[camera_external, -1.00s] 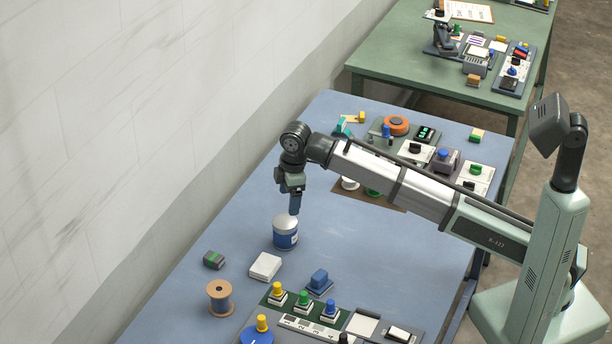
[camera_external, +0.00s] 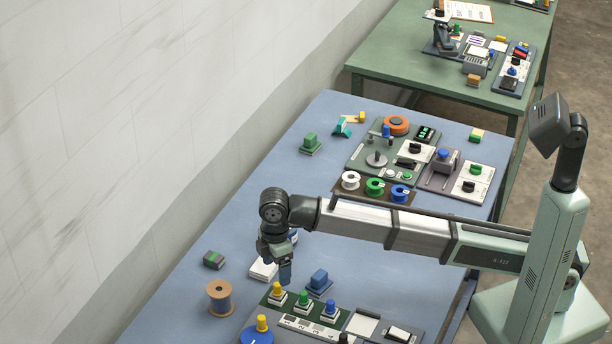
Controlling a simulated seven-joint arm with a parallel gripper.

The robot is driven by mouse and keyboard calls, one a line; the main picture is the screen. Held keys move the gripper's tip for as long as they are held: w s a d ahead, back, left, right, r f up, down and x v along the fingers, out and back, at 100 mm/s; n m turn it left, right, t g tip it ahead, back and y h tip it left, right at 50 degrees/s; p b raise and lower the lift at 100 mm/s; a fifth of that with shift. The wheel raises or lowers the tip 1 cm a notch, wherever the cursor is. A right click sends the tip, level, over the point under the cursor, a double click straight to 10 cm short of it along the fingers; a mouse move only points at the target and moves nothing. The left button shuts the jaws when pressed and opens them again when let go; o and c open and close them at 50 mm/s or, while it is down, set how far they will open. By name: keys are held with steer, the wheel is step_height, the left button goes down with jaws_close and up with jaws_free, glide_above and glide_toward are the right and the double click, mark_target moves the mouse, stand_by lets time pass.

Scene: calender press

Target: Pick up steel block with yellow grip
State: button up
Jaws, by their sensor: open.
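The steel block with the yellow grip (camera_external: 277,291) stands upright in a dark green rack (camera_external: 266,301), at the left end of a row with a green-gripped block (camera_external: 303,301) and a blue-gripped block (camera_external: 330,311). My gripper (camera_external: 285,281) points down with open jaws, close above and beside the yellow grip in the picture. The exact gap is hard to judge, but nothing shows between the jaws. My wrist hides most of the blue and white can.
A second yellow knob (camera_external: 262,323) stands front left of the rack, near a blue disc (camera_external: 257,337). A white box (camera_external: 262,270), a wooden spool (camera_external: 220,297) and a blue-topped block (camera_external: 319,281) are nearby.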

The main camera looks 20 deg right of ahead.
mark_target(277, 284)
steer(key=shift+w+d+f, duration=0.1)
steer(key=shift+f, duration=2.45)
steer(key=shift+w+f, duration=0.1)
steer(key=shift+f, duration=2.4)
steer(key=c, duration=1.1)
steer(key=shift+o, duration=0.2)
